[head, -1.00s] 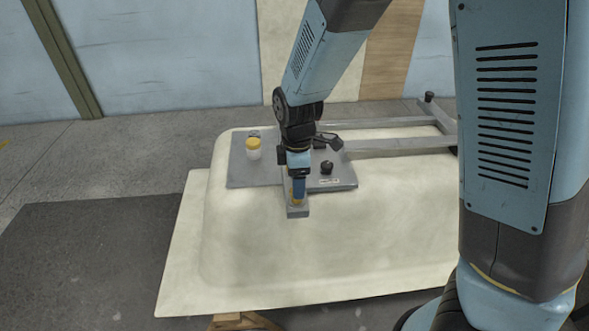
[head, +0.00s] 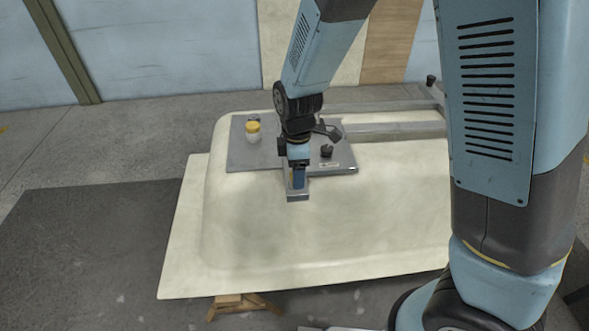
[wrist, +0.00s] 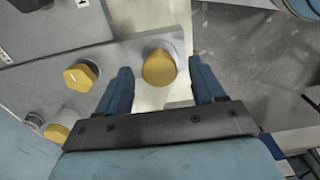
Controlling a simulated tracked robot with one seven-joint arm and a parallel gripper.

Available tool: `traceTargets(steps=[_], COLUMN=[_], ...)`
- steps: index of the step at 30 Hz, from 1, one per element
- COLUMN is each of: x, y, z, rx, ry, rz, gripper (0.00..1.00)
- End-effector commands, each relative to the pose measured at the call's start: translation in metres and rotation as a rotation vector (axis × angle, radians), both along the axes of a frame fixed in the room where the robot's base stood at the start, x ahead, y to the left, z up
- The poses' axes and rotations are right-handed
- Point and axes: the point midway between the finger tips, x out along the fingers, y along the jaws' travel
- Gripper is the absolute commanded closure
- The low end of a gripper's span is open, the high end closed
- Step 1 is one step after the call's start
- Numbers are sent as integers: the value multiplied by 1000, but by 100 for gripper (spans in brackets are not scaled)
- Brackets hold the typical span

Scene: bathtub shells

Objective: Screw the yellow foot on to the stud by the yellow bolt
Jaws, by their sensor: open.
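The yellow foot (wrist: 158,68) shows in the wrist view as a round yellow disc near the end of a grey bar (wrist: 122,56). My gripper (wrist: 162,78) is open, with one blue finger on each side of the foot and visible gaps beside it. The yellow bolt (wrist: 80,77), a six-sided head, stands further along the bar to the left. In the head view my gripper (head: 297,183) points down over the bar's end (head: 298,197); the foot and bolt are hidden there. I cannot see the stud, or tell whether the foot is on its thread.
A pale tub shell (head: 300,245) lies under the grey plate (head: 250,160). A white jar with a yellow lid (head: 253,132) stands at the plate's left, and a black knob (head: 326,151) right of my gripper. A grey frame (head: 390,132) runs behind right.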

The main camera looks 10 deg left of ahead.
Motion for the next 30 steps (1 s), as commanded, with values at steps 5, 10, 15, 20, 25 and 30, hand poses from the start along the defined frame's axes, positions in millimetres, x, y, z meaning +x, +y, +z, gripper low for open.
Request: traceTargets(steps=[5,10,15,20,25,30], x=[1,1,0,1,0,0], y=[0,0,0,0,0,0], z=[0,0,0,0,0,0], rx=[1,0,0,0,0,0], ry=[0,0,0,0,0,0], rz=[-2,-1,-1,0,0,1], gripper=[32,32,32,32,34,50])
